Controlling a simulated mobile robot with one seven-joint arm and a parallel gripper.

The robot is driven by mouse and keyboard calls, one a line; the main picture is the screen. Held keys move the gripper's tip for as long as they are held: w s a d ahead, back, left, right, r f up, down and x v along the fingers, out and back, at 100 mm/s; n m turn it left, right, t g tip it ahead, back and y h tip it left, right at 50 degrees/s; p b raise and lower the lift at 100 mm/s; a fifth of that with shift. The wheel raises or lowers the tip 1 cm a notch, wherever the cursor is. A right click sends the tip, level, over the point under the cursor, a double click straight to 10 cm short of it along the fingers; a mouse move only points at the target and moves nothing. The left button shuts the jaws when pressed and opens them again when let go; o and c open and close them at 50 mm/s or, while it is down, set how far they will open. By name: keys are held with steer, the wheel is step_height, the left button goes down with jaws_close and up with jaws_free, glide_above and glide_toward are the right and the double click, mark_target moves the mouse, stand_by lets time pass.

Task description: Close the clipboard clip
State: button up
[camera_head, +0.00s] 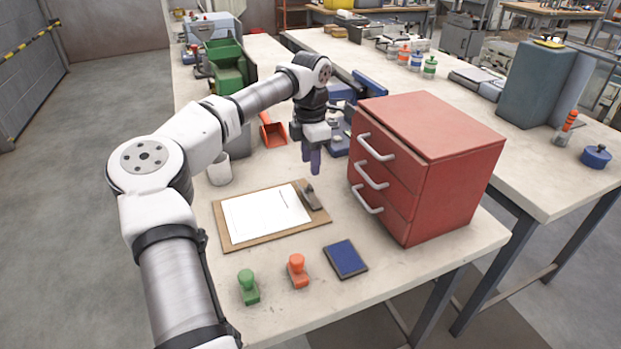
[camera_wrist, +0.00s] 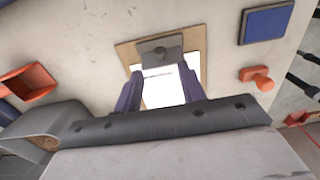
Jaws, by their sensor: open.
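The brown clipboard (camera_head: 233,239) lies flat on the bench with a white sheet (camera_head: 262,213) and a pen-like dark line on it. Its grey metal clip (camera_head: 313,198) is at the right end; part of it seems to stick up, but I cannot tell how far it is open. My gripper (camera_head: 315,170) hangs above the bench just behind the clip, fingers pointing down, apart from it. In the wrist view the clip (camera_wrist: 158,50) shows ahead of my two spread purple fingers (camera_wrist: 160,88), with the clipboard (camera_wrist: 126,54) below. Nothing is between the fingers.
A red drawer cabinet (camera_head: 430,150) stands close right of the clip. A blue pad (camera_head: 345,258), an orange stamp (camera_head: 298,270) and a green stamp (camera_head: 248,287) lie in front. A white cup (camera_head: 219,170) and an orange scoop (camera_head: 273,132) are behind.

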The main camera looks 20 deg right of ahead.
mark_target(310, 185)
step_height(310, 185, down, 7)
steer(key=shift+f+p, duration=0.1)
steer(key=shift+p, duration=0.5)
jaws_close()
